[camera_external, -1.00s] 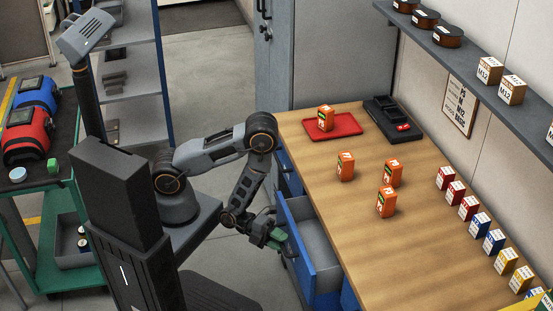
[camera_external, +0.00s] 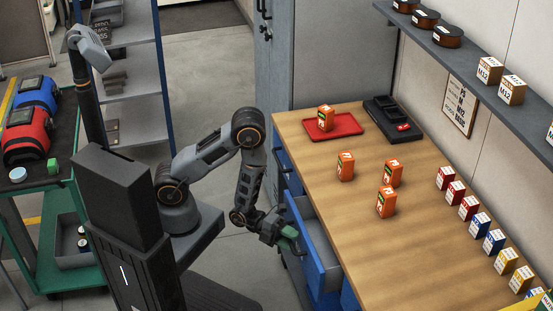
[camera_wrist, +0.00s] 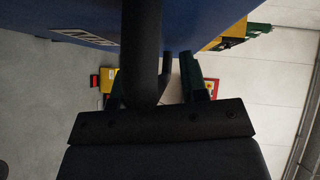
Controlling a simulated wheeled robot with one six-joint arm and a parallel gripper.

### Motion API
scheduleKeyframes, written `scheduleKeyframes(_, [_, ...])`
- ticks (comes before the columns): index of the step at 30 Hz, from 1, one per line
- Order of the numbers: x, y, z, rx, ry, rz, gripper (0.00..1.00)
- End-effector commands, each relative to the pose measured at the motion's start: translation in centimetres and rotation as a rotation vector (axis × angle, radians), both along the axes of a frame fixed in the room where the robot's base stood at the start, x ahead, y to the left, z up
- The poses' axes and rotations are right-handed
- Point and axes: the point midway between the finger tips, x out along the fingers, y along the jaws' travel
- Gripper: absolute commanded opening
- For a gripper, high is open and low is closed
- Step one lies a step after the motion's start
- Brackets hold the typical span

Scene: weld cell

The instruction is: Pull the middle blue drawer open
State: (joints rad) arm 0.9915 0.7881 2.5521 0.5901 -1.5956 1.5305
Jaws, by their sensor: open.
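The middle blue drawer (camera_external: 308,258) stands partly open from the wooden workbench (camera_external: 420,240), and its grey inside shows. My gripper (camera_external: 288,239), with green fingertips, is at the outer side of the drawer front, by its dark handle. In the wrist view my gripper (camera_wrist: 157,88) is open, with one dark green finger on each side of a dark bar (camera_wrist: 142,45), which looks like the handle. The blue drawer front (camera_wrist: 210,18) with a white label fills the top of that view. Whether the fingers touch the bar cannot be told.
Another blue drawer front (camera_external: 289,175) is farther back. Orange boxes (camera_external: 386,202) and a red tray (camera_external: 332,126) are on the benchtop. A grey cabinet (camera_external: 282,60) stands behind. A green cart (camera_external: 40,245) is at left.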

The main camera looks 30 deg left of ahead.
Motion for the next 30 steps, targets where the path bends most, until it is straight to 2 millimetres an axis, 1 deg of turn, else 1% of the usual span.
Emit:
scheduleKeyframes(1, [0.6, -0.5, -0.8, -0.008, -0.006, 0.002, 0.40])
scheduleKeyframes(3, [1.3, -1.1, -0.8, -0.006, -0.008, 0.004, 0.40])
scheduleKeyframes(6, [2.9, -2.6, -0.8, -0.006, -0.009, 0.007, 0.40])
scheduleKeyframes(10, [4.9, -4.5, -0.3, -0.002, -0.008, 0.008, 0.40])
scheduleKeyframes(11, [5.3, -4.7, -0.1, -0.001, -0.008, 0.010, 0.40])
scheduleKeyframes(12, [5.2, -3.3, 0.2, 0.005, -0.003, 0.012, 0.40])
scheduleKeyframes(14, [5.1, -2.0, 0.4, 0.005, -0.004, 0.012, 0.40])
scheduleKeyframes(15, [5.2, -1.1, 0.9, 0.007, -0.001, 0.014, 0.40])
scheduleKeyframes(18, [5.1, 1.0, 1.5, 0.009, 0.002, 0.013, 0.40])
scheduleKeyframes(26, [5.0, 3.8, 2.2, 0.010, 0.003, 0.011, 0.40])
scheduleKeyframes(30, [5.2, 6.9, 2.5, 0.010, 0.004, 0.016, 0.40])
